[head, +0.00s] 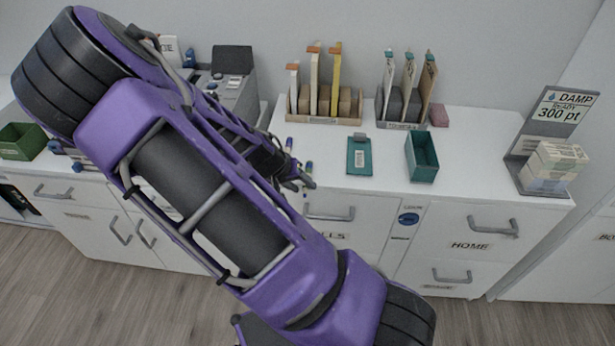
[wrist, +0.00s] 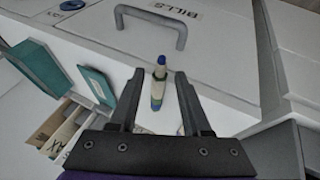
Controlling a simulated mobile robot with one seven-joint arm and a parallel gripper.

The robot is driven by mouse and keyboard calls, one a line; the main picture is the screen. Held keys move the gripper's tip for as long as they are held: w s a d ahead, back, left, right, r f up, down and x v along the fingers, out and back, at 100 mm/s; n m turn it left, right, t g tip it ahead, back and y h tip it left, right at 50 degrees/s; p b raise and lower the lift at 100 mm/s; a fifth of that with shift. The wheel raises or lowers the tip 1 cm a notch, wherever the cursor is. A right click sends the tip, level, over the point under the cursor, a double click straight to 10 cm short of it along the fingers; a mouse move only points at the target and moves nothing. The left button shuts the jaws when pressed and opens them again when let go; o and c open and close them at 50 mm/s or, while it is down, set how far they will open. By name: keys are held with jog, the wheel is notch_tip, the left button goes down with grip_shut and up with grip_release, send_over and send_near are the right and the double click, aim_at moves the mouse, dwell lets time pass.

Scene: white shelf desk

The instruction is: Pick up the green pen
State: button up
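A short pen (wrist: 158,88) lies on the white desk top between the fingers of my gripper (wrist: 159,73) in the wrist view. It has a blue end and a pale, greenish body, and the fingers stand apart on either side without visibly touching it. In the head view, a pen (head: 309,167) with a green and blue look lies just beside my gripper (head: 300,182), near the desk's front edge. A second pen (head: 289,145) shows a little behind it, partly hidden by my arm. The fingers are open and empty.
A teal clipboard (head: 359,155) and a green open box (head: 422,157) lie to the right. File racks (head: 325,120) stand at the back. A drawer handle (head: 331,214) sticks out below the front edge. A card stand (head: 548,145) is at far right.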

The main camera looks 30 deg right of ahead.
grip_shut()
